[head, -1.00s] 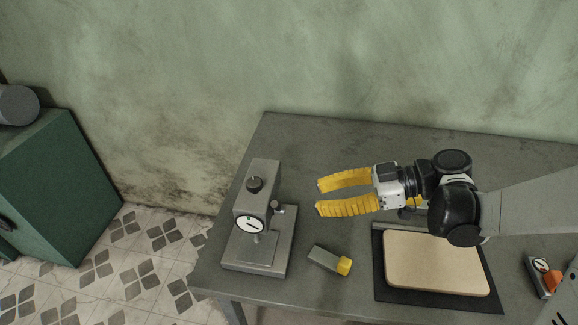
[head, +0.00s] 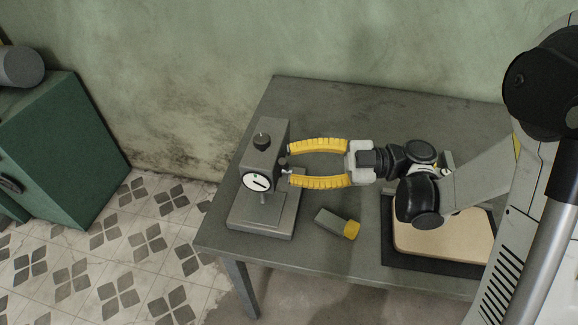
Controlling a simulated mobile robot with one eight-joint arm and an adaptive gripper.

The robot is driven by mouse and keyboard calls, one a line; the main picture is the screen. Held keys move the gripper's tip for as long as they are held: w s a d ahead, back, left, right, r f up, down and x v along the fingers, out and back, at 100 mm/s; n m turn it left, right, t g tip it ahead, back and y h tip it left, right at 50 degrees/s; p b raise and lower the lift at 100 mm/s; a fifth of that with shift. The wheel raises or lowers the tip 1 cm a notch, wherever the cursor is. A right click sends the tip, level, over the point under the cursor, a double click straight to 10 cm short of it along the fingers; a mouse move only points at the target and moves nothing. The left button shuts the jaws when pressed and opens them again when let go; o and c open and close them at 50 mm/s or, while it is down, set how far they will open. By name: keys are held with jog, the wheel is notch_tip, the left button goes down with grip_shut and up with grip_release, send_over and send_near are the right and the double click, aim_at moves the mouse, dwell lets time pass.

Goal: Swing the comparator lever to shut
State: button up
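The grey comparator (head: 266,180) stands upright at the table's left end, with a white dial (head: 258,183) on its front and a dark knob on top. Its lever (head: 283,163), a small grey knob on a short stem, sticks out from the right side of the column. My gripper (head: 288,164) has two long yellow ribbed fingers, spread apart and pointing left. The fingertips are at the comparator's right side, one on each side of the lever knob in the picture. I cannot tell whether either finger touches the lever.
A grey block with a yellow end (head: 338,223) lies on the table (head: 330,110) right of the comparator. A tan board (head: 440,235) lies on a black mat (head: 405,262) under my arm. A green cabinet (head: 60,150) stands at the left. The table's back is clear.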

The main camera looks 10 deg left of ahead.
jog(key=shift+s+a, duration=0.1)
jog(key=shift+a, duration=0.5)
grip_shut()
